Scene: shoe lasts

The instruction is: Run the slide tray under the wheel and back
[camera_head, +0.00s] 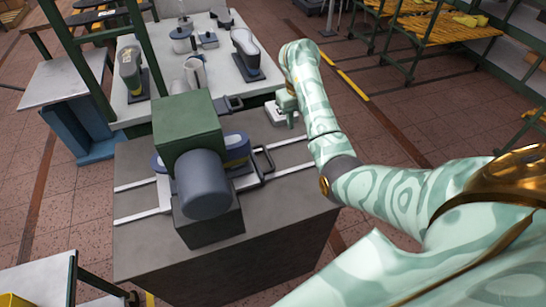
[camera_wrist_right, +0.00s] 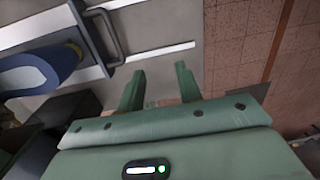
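The slide tray (camera_head: 247,182) is a pale grey plate on two light rails, partly hidden below the wheel unit. Its dark bar handle (camera_head: 264,161) faces right and also shows in the wrist view (camera_wrist_right: 106,37). The wheel unit has a green block (camera_head: 187,125) and a blue-grey drum (camera_head: 205,185). A blue shoe last with a yellow band (camera_head: 236,149) lies on the tray's right part, beside the drum. My right gripper (camera_wrist_right: 158,74) is open, with nothing seen between its fingertips. It is beyond and right of the handle, apart from it. My left gripper is not in view.
The dark machine bench (camera_head: 280,220) has bare top around the rails. Behind it, a pale table (camera_head: 225,90) holds a last on a stand (camera_head: 245,55) and several other items. A green post (camera_head: 85,60) stands at the left. Racks (camera_head: 430,30) stand at the far right.

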